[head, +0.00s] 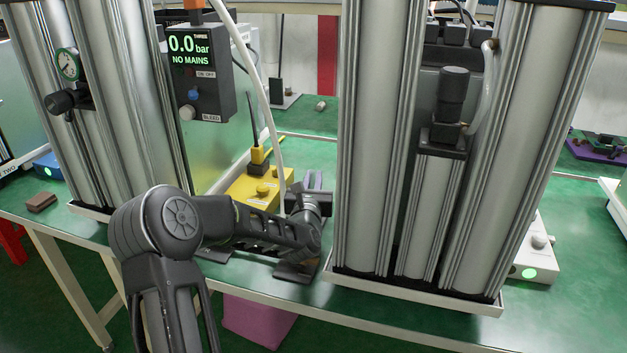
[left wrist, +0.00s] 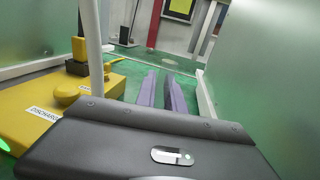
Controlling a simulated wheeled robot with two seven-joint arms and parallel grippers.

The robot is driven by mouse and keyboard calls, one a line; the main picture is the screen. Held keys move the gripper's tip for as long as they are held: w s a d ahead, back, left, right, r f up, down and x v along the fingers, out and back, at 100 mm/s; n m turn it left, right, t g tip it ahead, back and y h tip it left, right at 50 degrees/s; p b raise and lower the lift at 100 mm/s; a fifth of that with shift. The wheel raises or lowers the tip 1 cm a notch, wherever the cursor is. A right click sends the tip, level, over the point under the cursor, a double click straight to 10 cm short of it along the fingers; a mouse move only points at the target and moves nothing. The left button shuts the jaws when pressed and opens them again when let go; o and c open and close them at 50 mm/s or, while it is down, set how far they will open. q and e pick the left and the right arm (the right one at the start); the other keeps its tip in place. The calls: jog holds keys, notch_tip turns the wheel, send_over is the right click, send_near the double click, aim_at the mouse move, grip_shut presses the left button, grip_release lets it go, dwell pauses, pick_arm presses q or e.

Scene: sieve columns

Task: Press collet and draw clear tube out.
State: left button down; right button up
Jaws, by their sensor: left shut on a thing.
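My left gripper (head: 314,180) is low between the two column groups, its purple fingers pointing away. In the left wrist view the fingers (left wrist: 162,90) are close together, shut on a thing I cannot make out. A long pale tube (head: 262,85) runs down from the display box and passes behind my left arm. It also shows in the left wrist view (left wrist: 92,45), left of the fingers, its lower end hidden by my gripper body. A curved clear tube (head: 488,85) joins the black fitting (head: 450,115) on the right columns. No collet can be made out. My right gripper is not in view.
A yellow box (head: 245,190) marked discharge in the left wrist view (left wrist: 40,112) stands just left of my gripper. Tall silver columns (head: 370,150) stand close on the right. The display box (head: 195,70) reads 0.0 bar, NO MAINS.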

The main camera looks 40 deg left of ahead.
pick_arm(q)
notch_tip(320, 180, up, 6)
jog(key=shift+p, duration=0.95)
jog(key=shift+s+f, duration=0.1)
dwell(0.6)
